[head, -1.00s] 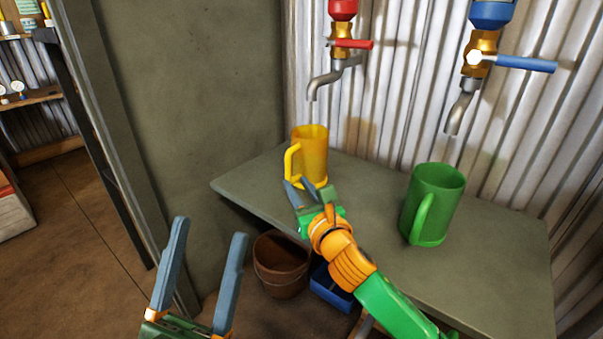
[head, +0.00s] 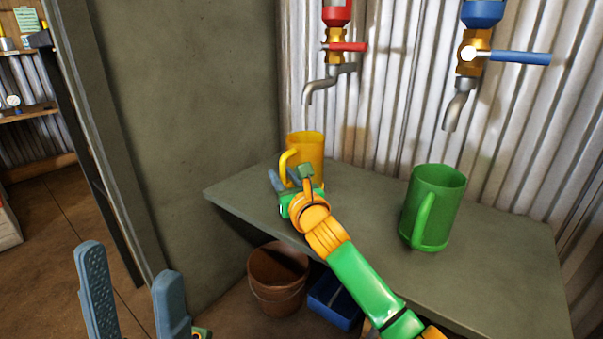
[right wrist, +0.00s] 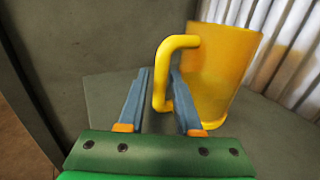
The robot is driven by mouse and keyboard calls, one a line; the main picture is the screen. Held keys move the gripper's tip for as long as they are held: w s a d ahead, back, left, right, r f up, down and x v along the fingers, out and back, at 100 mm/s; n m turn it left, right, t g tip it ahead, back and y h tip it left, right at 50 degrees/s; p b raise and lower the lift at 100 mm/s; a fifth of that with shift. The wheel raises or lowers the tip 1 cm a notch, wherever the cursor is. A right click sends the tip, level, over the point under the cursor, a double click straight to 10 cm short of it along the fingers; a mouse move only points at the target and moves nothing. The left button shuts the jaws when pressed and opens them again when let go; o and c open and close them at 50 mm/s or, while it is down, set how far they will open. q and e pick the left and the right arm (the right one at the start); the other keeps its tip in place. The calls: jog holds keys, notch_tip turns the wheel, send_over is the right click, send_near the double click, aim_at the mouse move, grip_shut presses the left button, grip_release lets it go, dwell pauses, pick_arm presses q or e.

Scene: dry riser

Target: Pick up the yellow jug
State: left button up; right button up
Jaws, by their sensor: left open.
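The yellow jug (head: 312,148) stands upright at the back left of the grey-green shelf (head: 385,210). Its handle points left in the head view. My right gripper (head: 287,183) is in front of the jug, partly hiding its lower part. In the right wrist view the jug (right wrist: 222,75) is large. There the right gripper (right wrist: 159,74) is open, with one finger left of the handle's upright bar and the other between the handle and the jug's body. I cannot tell whether they touch the handle. My left gripper (head: 130,262) is open and empty at the lower left.
A green mug (head: 433,208) stands on the shelf to the right. A red-handled tap (head: 340,60) and a blue-handled tap (head: 475,60) hang above. A brown bucket (head: 277,278) and a blue box (head: 335,300) sit under the shelf. A grey wall (head: 190,120) borders it left.

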grip_shut()
dwell(1.4)
